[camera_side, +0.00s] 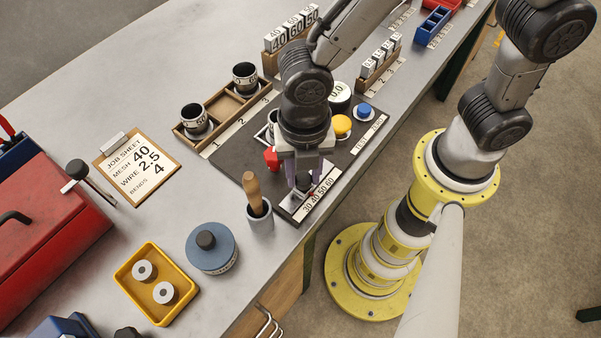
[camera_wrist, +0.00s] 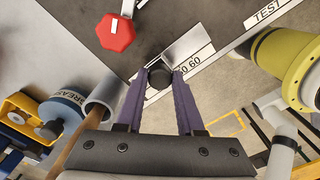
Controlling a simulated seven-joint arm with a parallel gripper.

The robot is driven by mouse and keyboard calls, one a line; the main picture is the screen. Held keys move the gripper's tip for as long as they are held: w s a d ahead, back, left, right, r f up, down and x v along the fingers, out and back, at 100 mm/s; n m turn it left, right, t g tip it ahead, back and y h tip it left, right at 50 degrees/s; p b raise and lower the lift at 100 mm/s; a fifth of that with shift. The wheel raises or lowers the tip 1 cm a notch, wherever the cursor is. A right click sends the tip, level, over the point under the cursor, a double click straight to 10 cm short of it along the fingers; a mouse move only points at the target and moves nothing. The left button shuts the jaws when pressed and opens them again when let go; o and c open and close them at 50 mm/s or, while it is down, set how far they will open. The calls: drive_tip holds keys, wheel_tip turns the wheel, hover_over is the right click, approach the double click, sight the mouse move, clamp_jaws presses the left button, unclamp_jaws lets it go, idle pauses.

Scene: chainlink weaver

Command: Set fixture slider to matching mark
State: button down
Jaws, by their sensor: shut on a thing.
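The fixture slider's dark knob (camera_wrist: 159,76) sits between the purple fingertips of my gripper (camera_wrist: 160,78) in the wrist view. My gripper (camera_side: 304,184) is shut on the knob, low over the fixture's front edge. The slider's scale strip (camera_side: 322,196) reads 30, 40, 50, 60 in the side view; its 60 end also shows in the wrist view (camera_wrist: 192,63). My gripper hides much of the slider, and I cannot tell which mark it stands at. The job sheet (camera_side: 137,167) reads mesh 40, wire 2.5, bends 4.
A red knob (camera_side: 272,159) stands left of my gripper. A cup with a wooden-handled tool (camera_side: 260,216) is close at the front left. A yellow button (camera_side: 342,125) and a blue button (camera_side: 364,111) lie behind to the right. The blue grease tin (camera_side: 212,250) stands further left.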

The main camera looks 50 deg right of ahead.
sight(303, 176)
drive_tip(key=c, duration=0.5)
unclamp_jaws()
wheel_tip(303, 176, up, 14)
drive_tip(key=shift+f, duration=0.1)
drive_tip(key=w+d+r+m+t, duration=0.1)
drive_tip(key=d+r+m, duration=0.15)
drive_tip(key=d, duration=0.25)
drive_tip(key=d+r+m+t+y, duration=0.1)
drive_tip(key=d+m, duration=0.2)
drive_tip(key=d, duration=0.2)
drive_tip(key=w+d+r+m+t, duration=0.1)
drive_tip(key=d+r+m, duration=0.15)
drive_tip(key=d, duration=0.25)
drive_tip(key=s+d+f+m+t, duration=0.1)
drive_tip(key=s+d+m, duration=0.1)
drive_tip(key=m, duration=0.4)
drive_tip(key=s+d+f+m, duration=0.1)
drive_tip(key=s+d+m, duration=0.1)
drive_tip(key=m, duration=0.4)
drive_tip(key=s+d+f+m+t+h, duration=0.1)
drive_tip(key=s+d+m, duration=0.1)
drive_tip(key=d+m, duration=0.2)
drive_tip(key=shift+d+f+m+t, duration=0.1)
drive_tip(key=shift+f+m+t, duration=0.05)
drive_tip(key=shift+m, duration=0.6)
drive_tip(key=shift+f+m+t, duration=0.1)
drive_tip(key=shift+m+t, duration=0.05)
drive_tip(key=shift+m, duration=0.6)
